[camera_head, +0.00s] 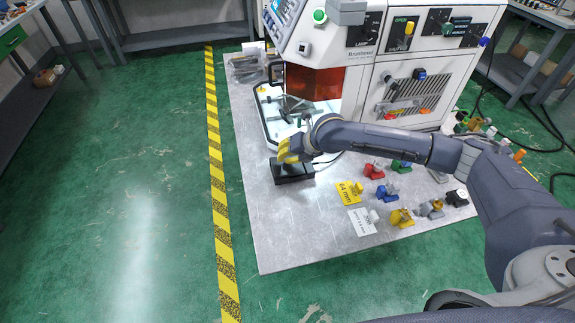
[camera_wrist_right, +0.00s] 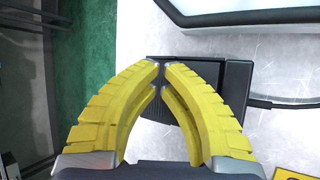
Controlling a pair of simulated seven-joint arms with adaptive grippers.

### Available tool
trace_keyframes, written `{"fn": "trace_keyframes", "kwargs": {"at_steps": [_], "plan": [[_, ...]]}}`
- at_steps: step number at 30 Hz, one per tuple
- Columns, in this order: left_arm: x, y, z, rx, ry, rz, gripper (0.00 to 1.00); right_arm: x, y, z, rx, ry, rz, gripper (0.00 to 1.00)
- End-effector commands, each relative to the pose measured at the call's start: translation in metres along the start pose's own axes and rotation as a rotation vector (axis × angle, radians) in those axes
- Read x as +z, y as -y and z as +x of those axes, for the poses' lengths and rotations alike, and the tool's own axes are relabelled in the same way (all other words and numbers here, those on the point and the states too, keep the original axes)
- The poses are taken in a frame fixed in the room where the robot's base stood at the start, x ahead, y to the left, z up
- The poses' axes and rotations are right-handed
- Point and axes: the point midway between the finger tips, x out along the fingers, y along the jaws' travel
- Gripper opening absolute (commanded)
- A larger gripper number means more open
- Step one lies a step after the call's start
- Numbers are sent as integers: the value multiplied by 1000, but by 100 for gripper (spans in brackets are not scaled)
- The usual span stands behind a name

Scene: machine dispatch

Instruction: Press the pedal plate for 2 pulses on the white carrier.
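The black pedal (camera_head: 293,176) sits on the grey metal table in front of the machine. Its dark ridged plate (camera_wrist_right: 236,80) also shows in the wrist view, partly hidden by my fingers. My right gripper (camera_head: 289,150) points down over the pedal; its yellow fingertips (camera_wrist_right: 164,66) are drawn together, almost meeting, with nothing seen between them. I cannot tell whether the tips touch the plate. A pale bay with a dark rim (camera_head: 268,134) lies behind the pedal at the machine's front; I cannot single out a white carrier there. My left gripper is not in view.
The white machine (camera_head: 430,65) with knobs and an amber window (camera_head: 318,82) stands behind. Yellow (camera_head: 350,192) and white (camera_head: 362,221) labels and several coloured parts (camera_head: 387,191) lie right of the pedal. The table's left strip and front-left corner (camera_head: 275,245) are clear.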

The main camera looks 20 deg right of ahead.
Motion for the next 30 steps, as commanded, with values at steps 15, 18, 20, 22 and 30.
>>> {"fn": "trace_keyframes", "kwargs": {"at_steps": [15, 18, 20, 22, 30], "plan": [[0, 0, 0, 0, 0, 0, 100, -2, 2, 3, 1, -1, 1, 0], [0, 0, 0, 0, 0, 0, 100, -2, 2, 4, 1, -1, 1, 0], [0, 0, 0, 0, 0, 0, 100, -3, 2, 5, 1, -1, 1, 0], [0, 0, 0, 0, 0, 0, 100, -3, 3, 5, 0, -1, 1, 0], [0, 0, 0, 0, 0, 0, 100, -5, 4, 8, 0, -3, 1, 0]]}}
